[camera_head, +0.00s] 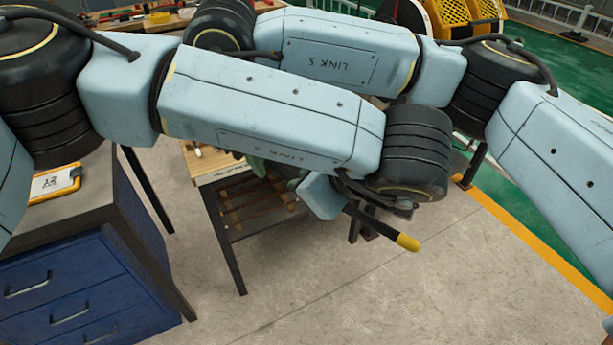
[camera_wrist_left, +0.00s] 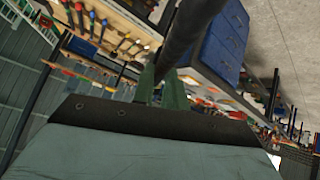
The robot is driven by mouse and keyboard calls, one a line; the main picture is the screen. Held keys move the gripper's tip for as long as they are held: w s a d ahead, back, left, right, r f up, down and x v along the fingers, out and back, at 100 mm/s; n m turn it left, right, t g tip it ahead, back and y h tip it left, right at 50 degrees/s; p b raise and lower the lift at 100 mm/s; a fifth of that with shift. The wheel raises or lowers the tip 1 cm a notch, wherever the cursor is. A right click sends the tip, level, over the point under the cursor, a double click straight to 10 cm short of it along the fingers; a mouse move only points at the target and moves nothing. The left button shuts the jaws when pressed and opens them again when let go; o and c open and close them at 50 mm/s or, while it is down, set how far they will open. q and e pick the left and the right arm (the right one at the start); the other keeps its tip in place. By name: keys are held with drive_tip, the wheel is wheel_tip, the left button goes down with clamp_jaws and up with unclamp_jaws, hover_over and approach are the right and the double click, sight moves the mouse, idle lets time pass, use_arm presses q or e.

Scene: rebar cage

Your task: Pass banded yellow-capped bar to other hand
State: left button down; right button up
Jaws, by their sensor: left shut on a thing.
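The dark bar with its yellow cap (camera_head: 408,242) sticks out below my arms in the head view, cap end toward the lower right. Its other end is hidden behind my gripper and forearm, and no bands can be made out. My left gripper (camera_wrist_left: 160,92) is shut on the bar (camera_wrist_left: 184,38), which runs between its green fingers and up past the camera in the left wrist view. My right gripper (camera_head: 257,165) is mostly hidden behind my left forearm; only a bit of green shows, so its jaws cannot be judged.
A blue drawer cabinet (camera_head: 85,295) with a dark top stands at the left; a yellow-framed item (camera_head: 55,183) lies on it. A wooden-topped bench (camera_head: 207,165) stands behind and below my forearm. The pale floor (camera_head: 340,300) is clear at lower right. My two arms cross closely.

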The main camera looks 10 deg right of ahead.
drive_tip(key=shift+o, duration=1.4)
drive_tip(key=shift+r, duration=0.1)
